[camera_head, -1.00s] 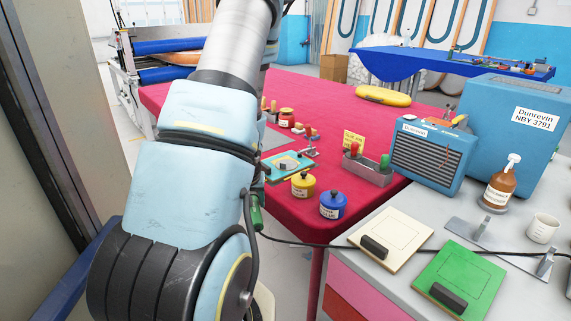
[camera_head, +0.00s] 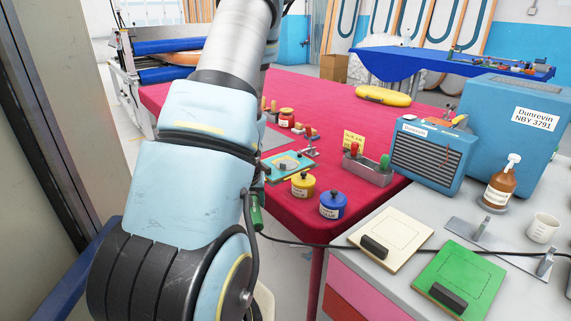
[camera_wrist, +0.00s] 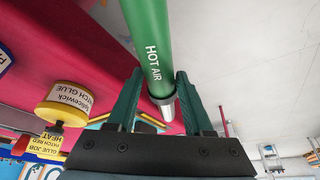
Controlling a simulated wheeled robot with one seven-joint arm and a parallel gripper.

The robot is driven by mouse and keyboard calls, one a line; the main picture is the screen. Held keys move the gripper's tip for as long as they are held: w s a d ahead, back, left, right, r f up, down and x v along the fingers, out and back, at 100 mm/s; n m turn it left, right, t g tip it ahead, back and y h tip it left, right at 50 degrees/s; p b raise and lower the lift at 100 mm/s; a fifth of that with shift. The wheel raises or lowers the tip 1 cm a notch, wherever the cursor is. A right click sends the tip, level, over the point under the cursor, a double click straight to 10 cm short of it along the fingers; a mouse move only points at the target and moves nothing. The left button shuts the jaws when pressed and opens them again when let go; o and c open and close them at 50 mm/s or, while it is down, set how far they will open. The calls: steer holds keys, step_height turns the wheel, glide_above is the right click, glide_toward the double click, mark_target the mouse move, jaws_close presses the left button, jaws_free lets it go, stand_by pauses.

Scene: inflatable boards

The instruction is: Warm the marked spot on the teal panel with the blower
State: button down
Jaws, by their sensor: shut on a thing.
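My gripper (camera_wrist: 158,100) is shut on the green blower (camera_wrist: 150,40), a tube lettered "HOT AIR" with a metal nozzle. In the head view my arm hides my gripper; a green part of the blower (camera_head: 256,213) shows beside the arm, with a black cable running off to the right. The teal panel (camera_head: 305,161) lies on the red table, just right of my arm. A pale patch with a small grey piece shows on it; the marked spot itself is too small to make out. The blower appears near the panel's front left, apart from it.
A yellow pot (camera_head: 303,185) and a blue pot (camera_head: 332,206) stand in front of the panel on the red table (camera_head: 375,217). A grey holder (camera_head: 367,172) with red and green knobs stands to the right. Cream (camera_head: 391,238) and green (camera_head: 459,281) boards lie on the grey bench.

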steer(key=shift+w+d+r, duration=0.15)
steer(key=shift+w+d, duration=0.05)
steer(key=shift+d, duration=0.1)
step_height(320, 180, up, 12)
steer(key=p, duration=1)
steer(key=shift+s+a, duration=0.15)
steer(key=shift+a, duration=0.1)
